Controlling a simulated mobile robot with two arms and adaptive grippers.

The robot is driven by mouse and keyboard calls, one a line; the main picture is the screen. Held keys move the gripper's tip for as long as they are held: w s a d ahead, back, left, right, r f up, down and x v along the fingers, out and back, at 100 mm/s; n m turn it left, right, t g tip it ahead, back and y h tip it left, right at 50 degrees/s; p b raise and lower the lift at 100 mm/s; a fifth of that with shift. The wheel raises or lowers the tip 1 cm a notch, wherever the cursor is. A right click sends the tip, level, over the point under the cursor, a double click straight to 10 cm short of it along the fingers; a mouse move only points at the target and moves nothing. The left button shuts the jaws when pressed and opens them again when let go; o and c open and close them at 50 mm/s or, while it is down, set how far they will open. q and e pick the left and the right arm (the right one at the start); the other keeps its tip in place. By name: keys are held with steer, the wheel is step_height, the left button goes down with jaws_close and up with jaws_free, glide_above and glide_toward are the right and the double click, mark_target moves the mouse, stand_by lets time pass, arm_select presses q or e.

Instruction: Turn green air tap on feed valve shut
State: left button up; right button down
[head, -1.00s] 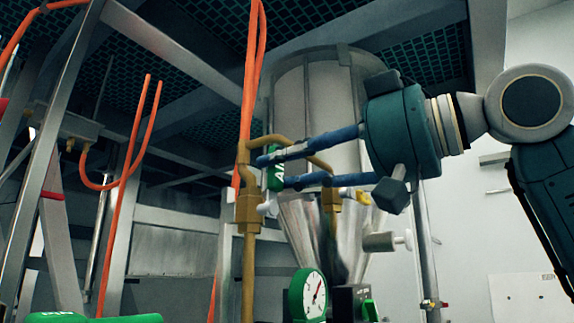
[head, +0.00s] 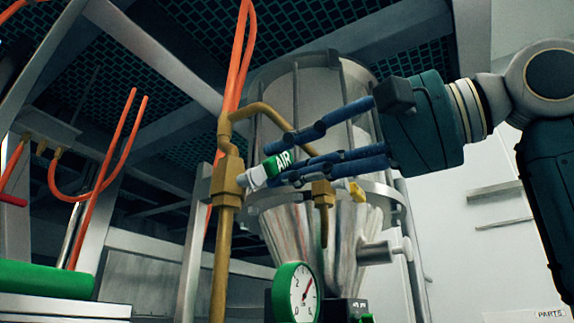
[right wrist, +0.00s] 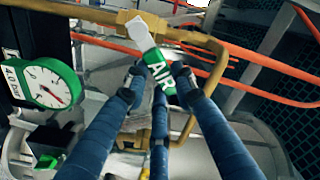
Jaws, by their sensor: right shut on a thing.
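The green air tap (head: 284,160), a handle marked AIR with a white end, sits at the brass feed valve (head: 227,176). It points right and slightly up from the valve in the head view. My right gripper (head: 277,163) is shut on the handle, with blue fingers above and below it. In the right wrist view the green tap (right wrist: 158,74) lies between the fingers of my right gripper (right wrist: 160,80), its white end reaching the brass pipe. The fingers hide parts of the handle. My left gripper is not in view.
A brass pipe (head: 265,112) bends over just behind the fingers. A steel hopper (head: 300,90) stands behind. A green-rimmed gauge (head: 296,292) is below. Orange hoses (head: 241,55) hang above the valve. A green cylinder (head: 45,279) is at lower left.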

arm_select(q)
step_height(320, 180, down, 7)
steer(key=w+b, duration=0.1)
steer(key=b, duration=0.5)
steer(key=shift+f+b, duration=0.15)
steer(key=shift+b, duration=0.2)
arm_select(e)
steer(key=shift+w+d+f+m, duration=0.15)
steer(key=shift+f+m, duration=0.55)
steer(key=shift+m, duration=0.75)
steer(key=shift+w+d+f+m, duration=0.15)
steer(key=shift+f+m, duration=0.6)
steer(key=shift+m, duration=0.65)
steer(key=shift+w+d+f+m, duration=0.15)
steer(key=shift+f+m, duration=0.55)
steer(key=shift+m, duration=0.75)
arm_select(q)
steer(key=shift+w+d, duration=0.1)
arm_select(e)
steer(key=shift+a, duration=0.1)
steer(key=c, duration=1.4)
jaws_free()
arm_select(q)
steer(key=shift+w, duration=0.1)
arm_select(e)
steer(key=v, duration=1.2)
